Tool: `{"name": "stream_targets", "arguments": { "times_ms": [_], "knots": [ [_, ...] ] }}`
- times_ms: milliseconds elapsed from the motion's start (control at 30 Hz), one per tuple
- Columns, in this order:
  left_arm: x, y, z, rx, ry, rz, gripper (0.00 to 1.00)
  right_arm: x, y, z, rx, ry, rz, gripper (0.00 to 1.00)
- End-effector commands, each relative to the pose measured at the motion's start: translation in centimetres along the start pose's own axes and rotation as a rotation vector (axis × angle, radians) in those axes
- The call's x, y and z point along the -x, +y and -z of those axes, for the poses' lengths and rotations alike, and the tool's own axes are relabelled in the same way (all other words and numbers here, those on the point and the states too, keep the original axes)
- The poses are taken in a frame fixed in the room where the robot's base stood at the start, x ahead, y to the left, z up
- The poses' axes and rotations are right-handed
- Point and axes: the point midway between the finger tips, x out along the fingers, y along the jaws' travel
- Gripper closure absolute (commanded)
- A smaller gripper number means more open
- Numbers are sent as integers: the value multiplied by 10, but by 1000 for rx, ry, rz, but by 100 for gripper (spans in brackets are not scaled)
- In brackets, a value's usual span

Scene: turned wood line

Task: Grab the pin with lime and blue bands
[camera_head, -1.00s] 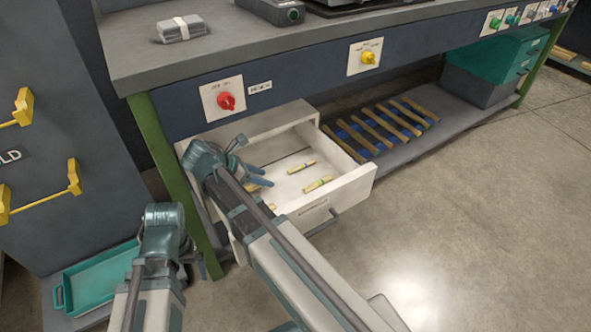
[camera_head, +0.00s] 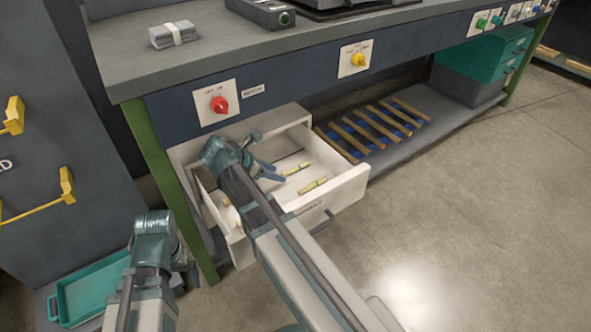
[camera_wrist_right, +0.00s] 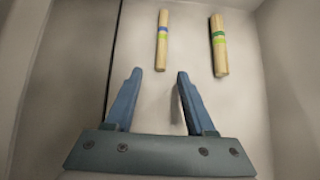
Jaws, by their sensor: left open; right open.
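The pin with lime and blue bands (camera_wrist_right: 162,40) is a short pale wooden rod lying on the drawer floor in the right wrist view, ahead of the fingertips. My right gripper (camera_wrist_right: 159,75) is open and empty, with the pin a little beyond the gap between its blue fingers. In the head view my right gripper (camera_head: 274,172) is inside the open white drawer (camera_head: 345,192). Two pins show beyond its fingers there, too small to read their bands surely. My left gripper (camera_head: 190,268) is low outside the drawer, left of it, apart from the pins.
A second pin with green and lime bands (camera_wrist_right: 218,46) lies to the right of the first, clearly apart. Drawer walls surround the pins. A workbench top (camera_head: 230,60) overhangs the drawer. A teal tray (camera_head: 92,292) sits at lower left.

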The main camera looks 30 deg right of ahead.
Motion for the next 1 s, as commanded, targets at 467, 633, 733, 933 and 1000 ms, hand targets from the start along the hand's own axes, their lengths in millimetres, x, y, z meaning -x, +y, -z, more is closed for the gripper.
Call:
{"name": "stream_targets", "arguments": {
  "times_ms": [467,633,733,933,1000],
  "knots": [
    [0,0,0,0,0,0,0,-37,0,-38,-2,0,1,45],
    [-10,1,0,2,0,0,0,-48,0,-34,0,0,0,45],
    [-9,1,0,2,0,0,0,-48,0,-35,0,0,-1,45],
    [-8,1,0,2,0,0,0,-47,0,-35,0,0,0,59],
    [-8,1,0,2,0,0,0,-47,0,-35,0,0,0,72]
  ]
}}
